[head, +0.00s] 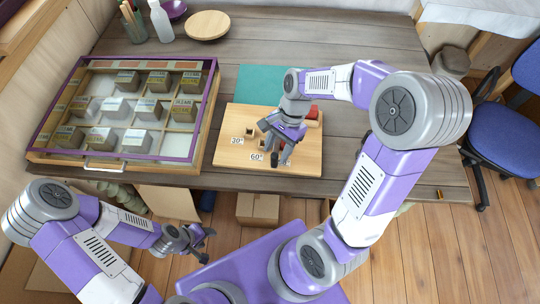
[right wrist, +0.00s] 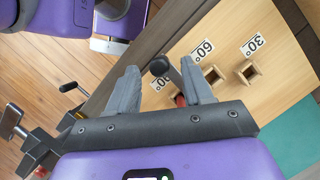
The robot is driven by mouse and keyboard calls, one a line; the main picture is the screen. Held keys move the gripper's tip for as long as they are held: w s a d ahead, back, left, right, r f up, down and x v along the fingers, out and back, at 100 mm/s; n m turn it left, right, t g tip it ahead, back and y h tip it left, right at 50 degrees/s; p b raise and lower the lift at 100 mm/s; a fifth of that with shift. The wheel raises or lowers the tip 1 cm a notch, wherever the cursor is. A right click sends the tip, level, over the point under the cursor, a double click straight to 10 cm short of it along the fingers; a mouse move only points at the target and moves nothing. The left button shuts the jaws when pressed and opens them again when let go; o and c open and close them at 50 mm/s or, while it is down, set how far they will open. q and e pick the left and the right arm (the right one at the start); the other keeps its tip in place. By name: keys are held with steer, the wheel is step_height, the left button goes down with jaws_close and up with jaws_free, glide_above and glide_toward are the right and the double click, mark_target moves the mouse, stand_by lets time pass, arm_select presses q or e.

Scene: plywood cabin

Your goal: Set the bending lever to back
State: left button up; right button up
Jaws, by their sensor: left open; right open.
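The bending lever shows in the right wrist view as a grey bar with a round black knob (right wrist: 159,66). It belongs to a light wooden board (head: 230,122) with 30°, 60° and 90-type labels and small wooden posts. My right gripper (head: 279,152) is open above the front of the board. In its wrist view, the knob lies between the fingertips (right wrist: 161,80), and I cannot tell whether they touch it. In the head view the gripper hides most of the lever. My left gripper (head: 198,240) is open and empty, low in front of the table.
A glass-topped case (head: 100,170) of small labelled blocks stands left of the board. A teal mat (head: 258,84) lies behind it. A wooden plate (head: 207,25), a white bottle (head: 160,22) and a jar (head: 134,30) stand at the back. The table right of my right arm is mostly clear.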

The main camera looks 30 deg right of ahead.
mark_target(272, 164)
steer(key=b+x, duration=0.1)
steer(key=x, duration=0.4)
steer(key=shift+s+f+b, duration=0.1)
steer(key=shift+b, duration=0.2)
jaws_close()
